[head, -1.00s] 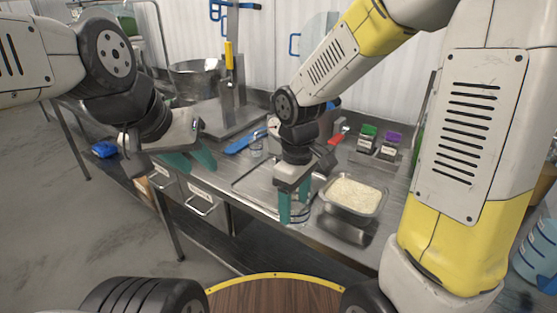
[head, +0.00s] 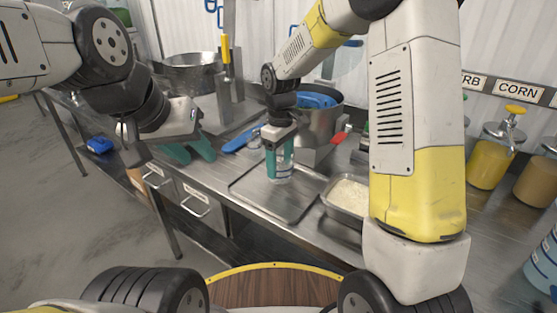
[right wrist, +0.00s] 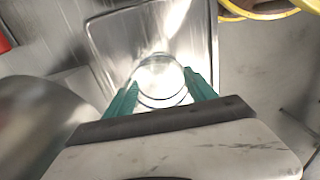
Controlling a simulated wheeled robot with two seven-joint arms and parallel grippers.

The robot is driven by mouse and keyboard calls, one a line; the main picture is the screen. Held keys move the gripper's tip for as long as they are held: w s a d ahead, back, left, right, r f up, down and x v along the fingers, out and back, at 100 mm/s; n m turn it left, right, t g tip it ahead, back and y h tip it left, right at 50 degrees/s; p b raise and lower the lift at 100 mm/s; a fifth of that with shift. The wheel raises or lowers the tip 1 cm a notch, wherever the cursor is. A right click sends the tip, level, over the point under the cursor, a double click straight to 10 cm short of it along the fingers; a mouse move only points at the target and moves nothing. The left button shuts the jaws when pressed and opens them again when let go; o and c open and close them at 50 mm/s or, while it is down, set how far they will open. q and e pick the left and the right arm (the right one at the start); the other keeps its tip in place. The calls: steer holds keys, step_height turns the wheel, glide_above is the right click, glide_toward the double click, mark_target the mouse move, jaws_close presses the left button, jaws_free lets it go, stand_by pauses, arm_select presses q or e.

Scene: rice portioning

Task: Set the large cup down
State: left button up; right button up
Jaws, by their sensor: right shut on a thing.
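The large cup (head: 280,178) is clear and upright. It stands out between the teal fingers of my right gripper (head: 280,163), which is shut on it over the metal tray (head: 262,207). In the right wrist view the cup's round rim (right wrist: 160,82) sits between both fingertips (right wrist: 160,92), with the tray (right wrist: 112,45) beyond. The cup's base is at or just above the tray; I cannot tell whether it touches. My left gripper (head: 189,151) is open and empty, left of the tray, by the table's front edge.
A pan of rice (head: 346,196) stands right of the tray. A large steel pot (head: 322,118) is behind my right gripper. A blue-handled utensil (head: 240,139) lies to the left. Bare tray surface surrounds the cup. Sauce pump jars (head: 490,160) stand far right.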

mark_target(280, 171)
steer(key=shift+w+a+f, duration=0.15)
steer(key=shift+w, duration=0.4)
steer(key=shift+s+f, duration=0.1)
steer(key=shift+f, duration=1.55)
steer(key=shift+f, duration=0.2)
steer(key=o, duration=1.3)
